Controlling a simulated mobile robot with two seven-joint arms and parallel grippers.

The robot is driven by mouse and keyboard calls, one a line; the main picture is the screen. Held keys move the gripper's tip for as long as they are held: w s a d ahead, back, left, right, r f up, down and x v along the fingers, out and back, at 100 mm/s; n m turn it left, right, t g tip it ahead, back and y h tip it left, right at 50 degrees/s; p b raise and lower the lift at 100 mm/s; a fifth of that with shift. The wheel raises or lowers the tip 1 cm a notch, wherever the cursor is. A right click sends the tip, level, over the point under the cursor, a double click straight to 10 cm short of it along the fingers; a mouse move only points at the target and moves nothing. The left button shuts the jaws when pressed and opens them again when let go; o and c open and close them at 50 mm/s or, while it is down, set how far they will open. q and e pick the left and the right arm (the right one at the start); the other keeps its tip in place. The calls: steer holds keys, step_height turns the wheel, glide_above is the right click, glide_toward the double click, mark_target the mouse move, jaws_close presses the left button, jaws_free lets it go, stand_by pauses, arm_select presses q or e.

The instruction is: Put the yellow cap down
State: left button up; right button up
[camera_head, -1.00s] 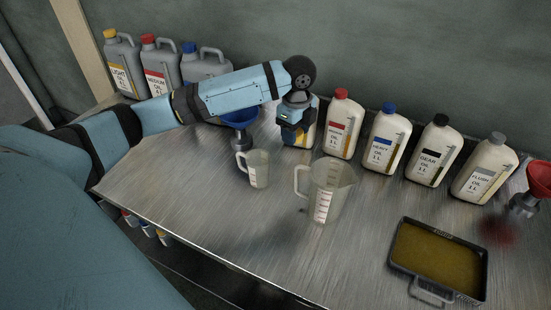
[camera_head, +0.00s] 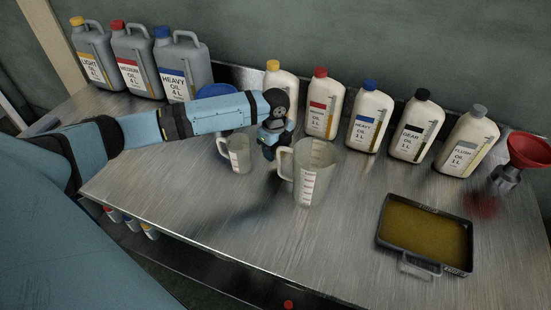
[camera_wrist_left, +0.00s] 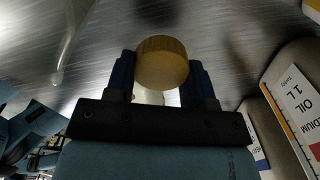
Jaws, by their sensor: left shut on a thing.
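The yellow cap (camera_wrist_left: 162,62) is between the two blue fingers of my left gripper in the left wrist view, with the metal table behind it. In the head view my left gripper (camera_head: 269,151) points down between the small measuring jug (camera_head: 239,156) and the larger clear measuring jug (camera_head: 314,178), in front of the light 1 L oil bottle (camera_head: 286,85). The cap cannot be made out there. A yellow top (camera_head: 272,65) shows on that bottle. The gap between the cap and the table is unclear. My right gripper is out of view.
Several white 1 L bottles stand along the wall, including the red-capped one (camera_head: 324,105). Grey 4 L cans (camera_head: 134,62) stand at the back left. A tray of oil (camera_head: 384,247) and a red funnel (camera_head: 527,150) are at the right. The front middle of the table (camera_head: 250,225) is clear.

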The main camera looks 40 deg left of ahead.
mark_target(276, 165)
arm_select(q)
step_height(276, 165, down, 4)
steer(key=shift+f, duration=0.1)
stand_by(0.4)
steer(key=shift+f, duration=0.35)
steer(key=o, duration=0.9)
steer(key=shift+r, duration=0.15)
step_height(276, 165, up, 13)
steer(key=shift+s+f, duration=0.15)
steer(key=shift+f, duration=0.05)
